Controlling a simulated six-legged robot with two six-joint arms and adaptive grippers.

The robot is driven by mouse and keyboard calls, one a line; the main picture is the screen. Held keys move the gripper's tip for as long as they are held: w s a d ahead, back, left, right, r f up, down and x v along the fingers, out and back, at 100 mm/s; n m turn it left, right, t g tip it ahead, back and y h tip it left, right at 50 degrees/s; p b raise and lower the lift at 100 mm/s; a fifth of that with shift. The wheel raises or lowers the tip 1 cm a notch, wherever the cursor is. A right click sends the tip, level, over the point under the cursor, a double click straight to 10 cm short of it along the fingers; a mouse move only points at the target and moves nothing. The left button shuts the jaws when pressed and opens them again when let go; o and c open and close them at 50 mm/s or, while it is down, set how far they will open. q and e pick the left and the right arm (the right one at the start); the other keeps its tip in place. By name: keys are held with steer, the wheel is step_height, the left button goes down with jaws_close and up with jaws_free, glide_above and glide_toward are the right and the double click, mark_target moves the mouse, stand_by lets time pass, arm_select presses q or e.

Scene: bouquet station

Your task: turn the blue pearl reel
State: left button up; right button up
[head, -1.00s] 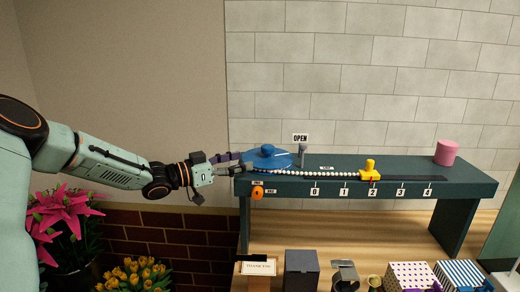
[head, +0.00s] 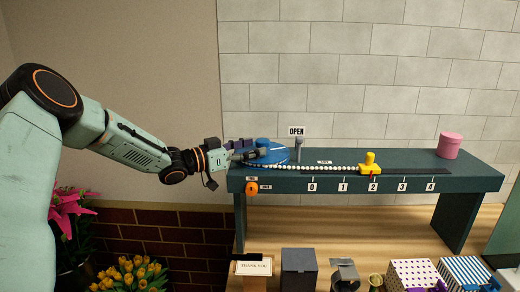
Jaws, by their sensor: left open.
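The blue pearl reel (head: 279,154) is a flat blue disc with a raised knob (head: 263,143) at the left end of the dark teal bench (head: 400,182). A string of white pearls (head: 320,168) runs from the reel to a yellow slider (head: 369,164) with its red pointer at mark 2 of the scale. My left gripper (head: 262,154) is open, with its fingers over the left part of the reel by the knob. The fingers partly hide the reel, and I cannot tell whether they touch the knob. My right gripper is not in view.
A grey post (head: 299,147) stands at the reel's right edge, below an OPEN sign (head: 296,131). An orange knob (head: 251,188) is on the bench front. A pink cylinder (head: 449,145) stands at the right end. Boxes (head: 299,270) and flowers (head: 130,275) are below.

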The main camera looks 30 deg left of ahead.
arm_select(q)
steer(key=shift+a+x, duration=0.2)
steer(key=shift+x, duration=0.75)
steer(key=shift+w+d, duration=0.35)
steer(key=shift+w, duration=0.1)
steer(key=shift+s+a, duration=0.2)
steer(key=shift+a, duration=0.05)
steer(key=c, duration=0.5)
steer(key=shift+r, duration=0.1)
jaws_close()
